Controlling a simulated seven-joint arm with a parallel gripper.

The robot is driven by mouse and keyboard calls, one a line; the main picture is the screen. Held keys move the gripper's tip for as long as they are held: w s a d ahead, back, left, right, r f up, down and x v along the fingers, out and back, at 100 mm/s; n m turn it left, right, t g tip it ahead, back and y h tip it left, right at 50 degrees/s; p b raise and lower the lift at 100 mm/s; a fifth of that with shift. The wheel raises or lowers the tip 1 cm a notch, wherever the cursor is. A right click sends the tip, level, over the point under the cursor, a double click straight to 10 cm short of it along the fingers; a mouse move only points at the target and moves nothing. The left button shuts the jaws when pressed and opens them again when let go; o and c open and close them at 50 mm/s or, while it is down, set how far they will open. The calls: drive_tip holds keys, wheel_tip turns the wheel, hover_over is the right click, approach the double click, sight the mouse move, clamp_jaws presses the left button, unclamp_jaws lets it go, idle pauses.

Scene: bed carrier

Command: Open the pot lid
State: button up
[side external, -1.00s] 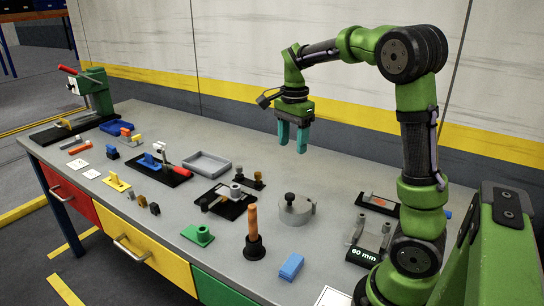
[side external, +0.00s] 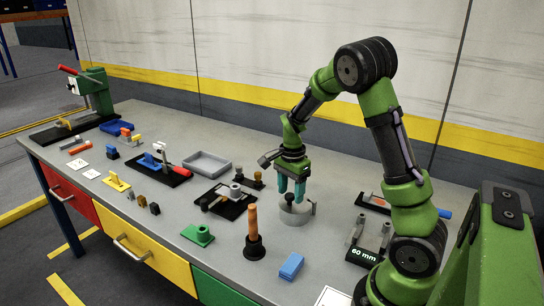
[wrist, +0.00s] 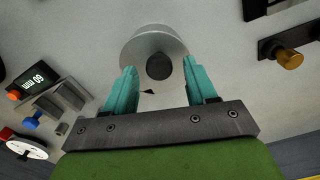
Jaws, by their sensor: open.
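The pot (side external: 296,216) is a low grey cylinder on the bench with a flat lid and a round dark knob (side external: 289,198) on top. In the wrist view the grey lid (wrist: 150,41) is at top centre, with its dark knob (wrist: 159,66) just beyond the fingertips. My gripper (side external: 291,197) has two teal fingers pointing down over the pot, around the height of the knob. In the wrist view the fingers (wrist: 164,72) are spread apart, open and empty, with the knob lying ahead of the gap between them. Whether a finger touches the lid cannot be told.
A black fixture (side external: 228,200) with a grey cylinder stands left of the pot, and small knobs (side external: 258,180) stand behind it. A plunger with an orange handle (side external: 253,222) and a blue block (side external: 291,266) are in front. A 60 mm fixture (side external: 368,240) stands right.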

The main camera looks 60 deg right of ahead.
clamp_jaws()
idle(0.3)
drive_tip(key=shift+a, duration=0.1)
drive_tip(key=s+n, duration=0.1)
drive_tip(key=a+n, duration=0.1)
drive_tip(key=n, duration=0.1)
drive_tip(key=shift+s+a+n, duration=0.15)
drive_tip(key=shift+s+n, duration=0.15)
drive_tip(key=shift+s, duration=0.1)
drive_tip(key=s+d+n, duration=0.1)
drive_tip(key=s+n, duration=0.7)
drive_tip(key=n, duration=0.6)
drive_tip(key=shift+s+d+n, duration=0.15)
drive_tip(key=shift+s+n, duration=0.15)
drive_tip(key=shift+s, duration=0.1)
